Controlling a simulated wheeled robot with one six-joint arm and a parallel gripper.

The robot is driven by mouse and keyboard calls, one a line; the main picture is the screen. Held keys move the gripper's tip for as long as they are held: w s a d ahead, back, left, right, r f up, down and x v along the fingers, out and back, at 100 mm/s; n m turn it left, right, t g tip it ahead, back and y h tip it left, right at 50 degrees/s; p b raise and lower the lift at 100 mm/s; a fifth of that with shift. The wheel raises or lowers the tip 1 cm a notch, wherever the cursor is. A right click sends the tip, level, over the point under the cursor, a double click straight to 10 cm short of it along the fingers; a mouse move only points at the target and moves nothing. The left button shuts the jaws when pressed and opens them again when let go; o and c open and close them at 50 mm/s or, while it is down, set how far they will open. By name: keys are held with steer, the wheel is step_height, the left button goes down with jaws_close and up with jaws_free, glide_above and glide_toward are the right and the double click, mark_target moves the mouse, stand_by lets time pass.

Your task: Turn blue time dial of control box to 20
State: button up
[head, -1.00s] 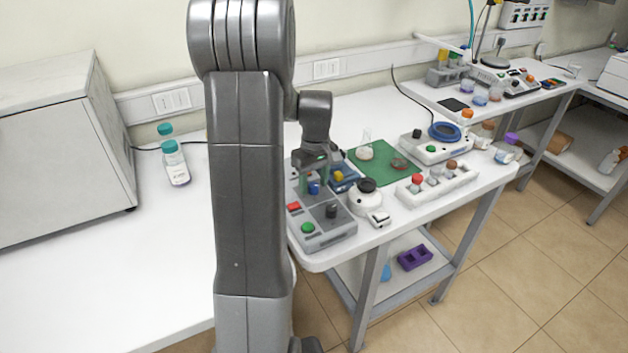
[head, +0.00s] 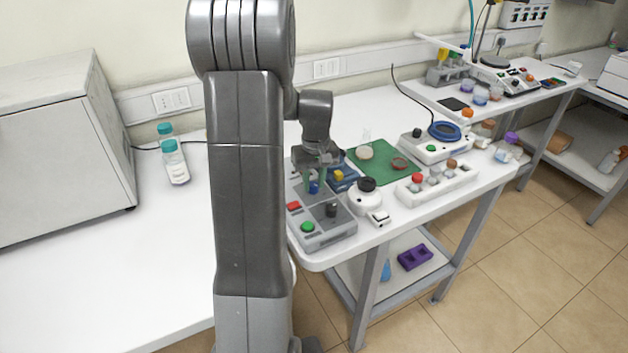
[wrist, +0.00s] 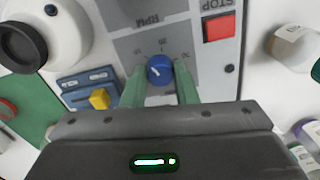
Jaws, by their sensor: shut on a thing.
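The grey control box (head: 330,236) stands at the near end of the white bench, with a red STOP button (head: 293,206), a green button (head: 307,227) and a black knob (head: 331,210). Its blue time dial (wrist: 160,69) carries a white pointer line; in the wrist view the line points to the upper left. The dial also shows in the head view (head: 314,187). My gripper (wrist: 160,76) points down over the box, its two green fingers shut on either side of the dial.
A blue device with a yellow knob (wrist: 99,98) sits close beside the box. A white round device with a black cap (head: 367,192) stands to its right. A green mat (head: 385,162) and a white rack of bottles (head: 438,184) lie further right.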

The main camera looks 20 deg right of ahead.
mark_target(315, 185)
steer(key=m, duration=0.4)
steer(key=shift+m, duration=2.3)
steer(key=shift+r, duration=0.1)
steer(key=o, duration=1)
step_height(315, 185, up, 14)
steer(key=b, duration=0.1)
steer(key=shift+s+d, duration=0.15)
steer(key=shift+f, duration=0.2)
